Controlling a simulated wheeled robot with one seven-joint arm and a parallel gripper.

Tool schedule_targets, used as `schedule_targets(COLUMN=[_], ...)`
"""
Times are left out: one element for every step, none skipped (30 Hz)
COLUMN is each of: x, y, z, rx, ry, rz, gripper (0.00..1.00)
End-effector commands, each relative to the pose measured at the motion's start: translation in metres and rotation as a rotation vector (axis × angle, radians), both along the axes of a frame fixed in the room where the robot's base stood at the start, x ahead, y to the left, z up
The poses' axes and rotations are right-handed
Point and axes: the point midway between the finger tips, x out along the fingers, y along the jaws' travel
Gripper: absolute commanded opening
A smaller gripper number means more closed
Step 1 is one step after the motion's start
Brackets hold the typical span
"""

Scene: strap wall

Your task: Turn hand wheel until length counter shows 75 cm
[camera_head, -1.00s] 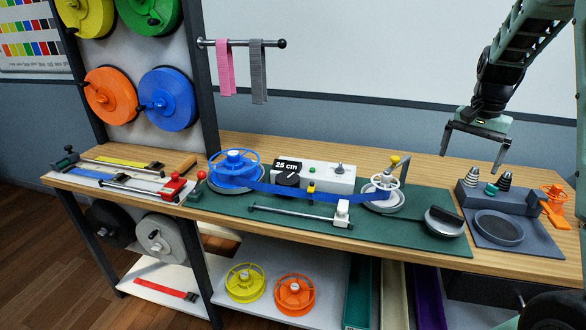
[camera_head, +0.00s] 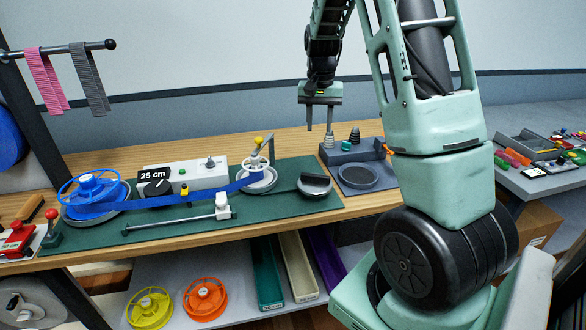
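The length counter (camera_head: 153,175) is a small black display reading 25 cm, on a white-grey box (camera_head: 205,175) on the green mat. The blue spool (camera_head: 92,190) stands to its left. A blue strap (camera_head: 205,195) runs from it to the white hand wheel (camera_head: 255,164) on a grey round base at the right. The wheel has a crank with a yellow knob (camera_head: 259,141). My gripper (camera_head: 320,126) hangs, fingers down, to the right of the wheel and above the bench's back part. It is clear of the wheel. Its fingers look apart, with nothing seen between them.
A grey tray (camera_head: 358,175) with weights stands right of the mat. A black-topped round puck (camera_head: 314,184) lies on the mat's right end. A rail (camera_head: 170,224) lies along its front. Pink and grey straps hang at upper left. A second table with small parts is at right.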

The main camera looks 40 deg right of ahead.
Motion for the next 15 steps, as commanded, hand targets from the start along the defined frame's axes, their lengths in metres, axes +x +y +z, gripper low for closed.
schedule_targets(x=[-0.0026,-0.0033,-0.0048,-0.0057,-0.0065,-0.0072,-0.0074,-0.0078,-0.0078,-0.0075,-0.0070,-0.0063,-0.0058,-0.0051,-0.0044], y=[-0.0025,-0.0036,-0.0048,-0.0057,-0.0064,-0.0071,-0.0072,-0.0070,-0.0063,-0.0057,-0.0050,-0.0039,-0.0028,-0.0019,-0.0004], z=[0.0078,0.0079,0.0081,0.0082,0.0079,0.0079,0.0073,0.0072,0.0067,0.0067,0.0068,0.0065,0.0067,0.0067,0.0063], rx=[0.000,-0.001,-0.001,0.000,0.003,0.006,0.009,0.014,0.018,0.020,0.023,0.025,0.027,0.027,0.027], ry=[0.014,0.022,0.033,0.040,0.047,0.052,0.054,0.055,0.054,0.051,0.048,0.040,0.034,0.029,0.021], rz=[0.079,0.146,0.246,0.329,0.414,0.531,0.617,0.703,0.816,0.897,0.974,1.069,1.134,1.193,1.264], gripper=[0.36,0.36,0.36,0.36,0.36,0.36,0.36,0.36,0.36,0.36,0.36,0.36,0.36,0.36,0.36])
